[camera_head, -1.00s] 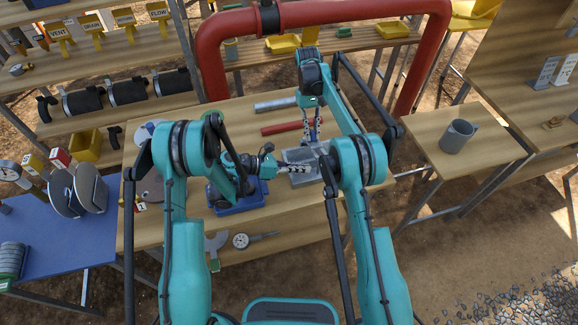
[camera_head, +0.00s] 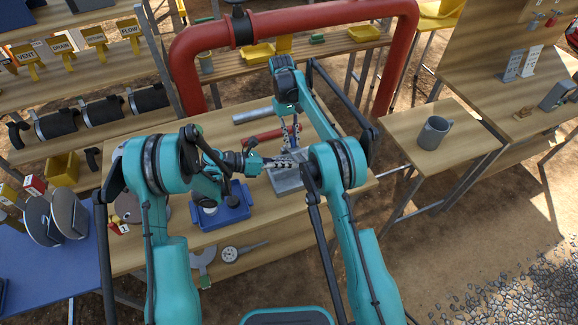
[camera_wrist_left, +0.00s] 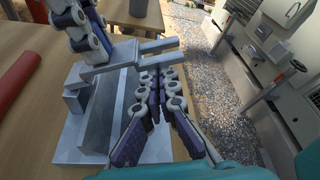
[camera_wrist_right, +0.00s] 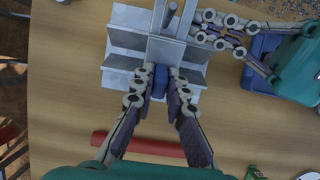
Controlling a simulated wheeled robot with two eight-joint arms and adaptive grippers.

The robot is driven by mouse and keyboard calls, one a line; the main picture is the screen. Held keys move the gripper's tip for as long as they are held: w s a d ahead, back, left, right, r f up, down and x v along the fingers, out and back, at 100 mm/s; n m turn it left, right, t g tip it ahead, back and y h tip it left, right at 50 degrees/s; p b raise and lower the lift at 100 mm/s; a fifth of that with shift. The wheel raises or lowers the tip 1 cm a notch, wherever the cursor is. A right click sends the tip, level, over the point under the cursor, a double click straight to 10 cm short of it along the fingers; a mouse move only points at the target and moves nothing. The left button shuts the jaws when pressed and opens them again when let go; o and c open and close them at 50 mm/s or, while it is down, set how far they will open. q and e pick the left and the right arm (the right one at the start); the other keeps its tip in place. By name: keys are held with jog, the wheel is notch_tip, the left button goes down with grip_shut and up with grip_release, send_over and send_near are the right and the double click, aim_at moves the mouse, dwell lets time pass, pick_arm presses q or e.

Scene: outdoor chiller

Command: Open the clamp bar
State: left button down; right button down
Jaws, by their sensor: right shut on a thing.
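The clamp fixture (camera_head: 287,182) is a grey metal block with a V-shaped channel on the wooden table. In the right wrist view it (camera_wrist_right: 125,62) has a grey bar across it with a blue grip (camera_wrist_right: 160,82). In the left wrist view the pale grey bar (camera_wrist_left: 130,58) ends in two prongs and lies over the channel. My right gripper (camera_wrist_right: 162,78) is shut on the blue grip from above. It shows in the head view (camera_head: 291,138). My left gripper (camera_wrist_left: 153,78) is beside the fixture, fingertips close together near the prongs. Whether it touches the bar is unclear.
A red cylinder (camera_head: 268,137) and a grey bar (camera_head: 253,115) lie behind the fixture. A blue tray (camera_head: 232,213) stands left of it. A big red pipe (camera_head: 187,70) arches behind the table. A grey mug (camera_head: 433,132) stands on a side table at right.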

jog(key=c, duration=1.5)
grip_release()
jog(key=shift+f, duration=0.15)
jog(key=shift+c, duration=0.2)
pick_arm(q)
jog(key=shift+w+r, duration=0.2)
